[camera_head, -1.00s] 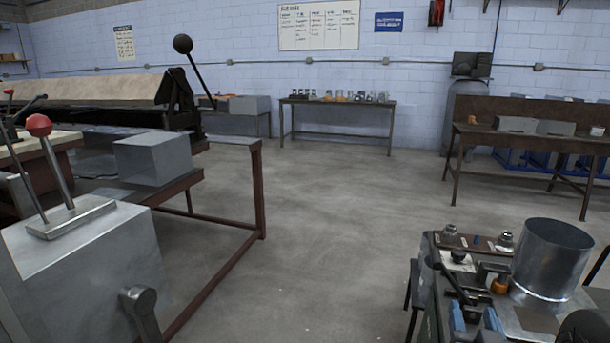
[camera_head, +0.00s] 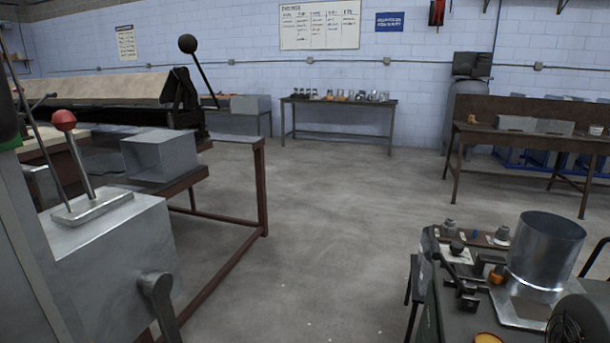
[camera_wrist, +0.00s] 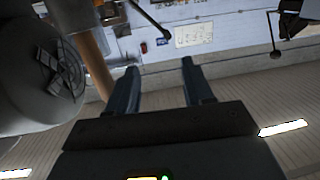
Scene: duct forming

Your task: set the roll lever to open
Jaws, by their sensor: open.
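A lever with a red knob (camera_head: 64,121) and metal shaft stands on a flat plate on top of a grey metal box (camera_head: 112,240), at the left of the head view. It leans slightly left. A short grey crank handle (camera_head: 157,295) is on the box's front. No label shows which of these is the roll lever. My gripper (camera_wrist: 161,75) is open in the wrist view, with nothing between its two dark fingers. It is out of the head view and is apart from the red-knobbed lever.
A long brake-like machine with a black-ball lever (camera_head: 188,44) stands behind. At lower right, a bench holds a metal cylinder (camera_head: 546,250) and small tools. The middle floor (camera_head: 320,220) is clear.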

